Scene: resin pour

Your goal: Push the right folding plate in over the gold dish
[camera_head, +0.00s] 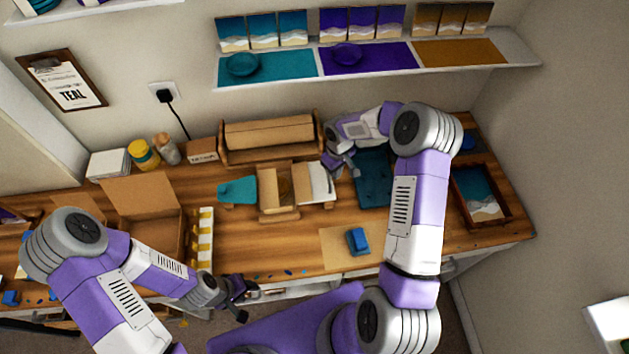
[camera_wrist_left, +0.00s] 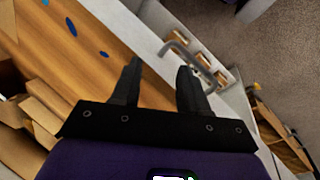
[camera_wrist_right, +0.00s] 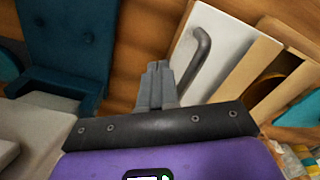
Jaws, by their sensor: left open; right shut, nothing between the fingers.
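The right folding plate (camera_head: 314,183) is white with a dark grey bar handle and lies open on the right side of the wooden box. It fills the upper middle of the right wrist view (camera_wrist_right: 207,68). The gold dish (camera_head: 284,187) sits inside the box, partly hidden by its wall; its brown-gold edge shows in the right wrist view (camera_wrist_right: 266,87). My right gripper (camera_head: 350,171) is shut and empty, just right of the plate's outer edge; contact cannot be told. My left gripper (camera_head: 241,299) is open and empty at the table's front edge.
A teal plate (camera_head: 237,190) lies left of the box. A wooden rack (camera_head: 268,135) stands behind it, and a dark teal chair-like piece (camera_head: 373,178) is right of my right gripper. A blue block (camera_head: 358,241) lies in front on a tan sheet. Table between is clear.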

